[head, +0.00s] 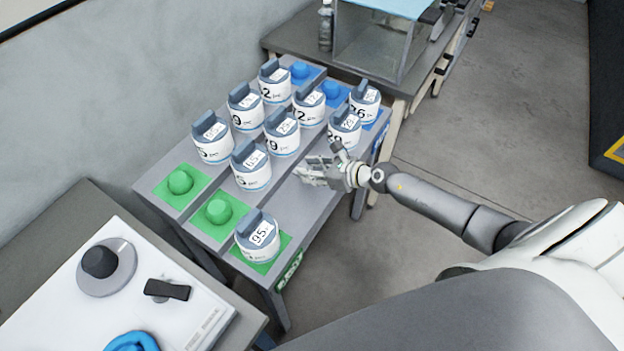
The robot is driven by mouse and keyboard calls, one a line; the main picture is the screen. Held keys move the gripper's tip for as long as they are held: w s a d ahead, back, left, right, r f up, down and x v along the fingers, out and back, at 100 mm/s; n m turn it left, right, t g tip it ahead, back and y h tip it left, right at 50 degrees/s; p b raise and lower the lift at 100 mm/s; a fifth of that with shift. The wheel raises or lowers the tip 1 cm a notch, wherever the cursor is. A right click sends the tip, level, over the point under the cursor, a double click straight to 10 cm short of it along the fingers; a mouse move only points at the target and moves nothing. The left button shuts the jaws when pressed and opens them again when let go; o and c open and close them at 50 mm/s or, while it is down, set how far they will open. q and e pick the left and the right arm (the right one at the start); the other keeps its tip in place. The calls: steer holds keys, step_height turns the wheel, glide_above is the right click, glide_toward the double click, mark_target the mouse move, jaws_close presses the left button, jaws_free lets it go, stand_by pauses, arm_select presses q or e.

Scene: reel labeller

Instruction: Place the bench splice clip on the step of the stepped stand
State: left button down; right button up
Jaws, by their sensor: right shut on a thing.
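My right gripper (318,172) is shut over the near right part of the grey stepped stand (310,208). Its jaws hold a small thing that blends with the grey fingers, so I cannot make out its shape or whether it touches the stand. I cannot tell whether this piece or the held thing is the bench splice clip. My left gripper is not in view.
Several white labelled reels (251,168) with blue-grey tops stand in rows on the stand, close left of the gripper. Green pads with knobs (218,210) and blue pads (334,92) lie at its ends. A clear box (375,45) stands behind. Floor is free at right.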

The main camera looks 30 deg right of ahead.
steer(key=shift+w+d+f+b, duration=0.1)
steer(key=shift+f+b, duration=0.1)
steer(key=shift+f, duration=0.7)
steer(key=shift+w+f+b, duration=0.1)
steer(key=shift+f+b, duration=0.05)
steer(key=shift+f, duration=0.7)
steer(key=shift+f, duration=0.15)
steer(key=o, duration=0.9)
